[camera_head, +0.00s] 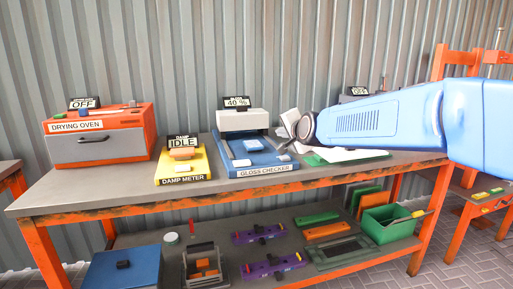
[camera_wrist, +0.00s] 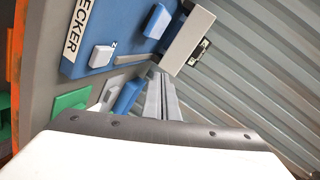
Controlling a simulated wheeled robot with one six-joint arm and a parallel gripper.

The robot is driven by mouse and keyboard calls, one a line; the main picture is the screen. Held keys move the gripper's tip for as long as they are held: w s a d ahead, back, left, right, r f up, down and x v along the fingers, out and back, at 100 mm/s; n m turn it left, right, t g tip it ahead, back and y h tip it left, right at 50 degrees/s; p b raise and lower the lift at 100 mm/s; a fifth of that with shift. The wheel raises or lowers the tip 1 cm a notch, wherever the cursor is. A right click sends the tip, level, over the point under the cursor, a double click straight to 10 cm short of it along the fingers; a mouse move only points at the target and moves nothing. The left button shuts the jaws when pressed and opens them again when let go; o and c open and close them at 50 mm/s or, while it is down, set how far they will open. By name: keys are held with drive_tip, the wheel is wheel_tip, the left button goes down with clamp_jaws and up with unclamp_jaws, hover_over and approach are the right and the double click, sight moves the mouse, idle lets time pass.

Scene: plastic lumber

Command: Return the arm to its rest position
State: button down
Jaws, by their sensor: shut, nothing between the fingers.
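My blue arm (camera_head: 365,122) reaches in from the right in the head view, above the right part of the workbench. Its dark wrist end is near the right side of the gloss checker (camera_head: 264,172). In the wrist view my gripper (camera_wrist: 160,78) shows as two grey fingers close together, shut and empty. The gloss checker's blue base (camera_wrist: 95,45) and white block (camera_wrist: 186,38) are beyond the fingers in that view. The fingers cannot be made out clearly in the head view.
The workbench (camera_head: 113,187) also carries a yellow damp meter (camera_head: 196,163) reading IDLE and an orange drying oven (camera_head: 97,135) reading OFF. A lower shelf holds purple tools, boards and a green bin (camera_head: 386,227). A corrugated wall (camera_head: 200,60) stands close behind.

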drive_tip(key=s+d+f+n+g+h, duration=0.1)
drive_tip(key=s+d+f+n+g, duration=0.2)
drive_tip(key=s, duration=1.2)
drive_tip(key=s+d+f+n+g+h, duration=0.1)
drive_tip(key=s+d+f+n+g, duration=0.2)
drive_tip(key=s+d+f, duration=0.7)
drive_tip(key=s+d+f+n+g+h, duration=0.2)
drive_tip(key=s+d+f, duration=0.5)
drive_tip(key=s, duration=1.4)
wheel_tip(320, 180, down, 3)
drive_tip(key=shift+s+d+r+n+g, duration=0.15)
drive_tip(key=shift+s+n+g, duration=0.35)
drive_tip(key=shift+n, duration=0.6)
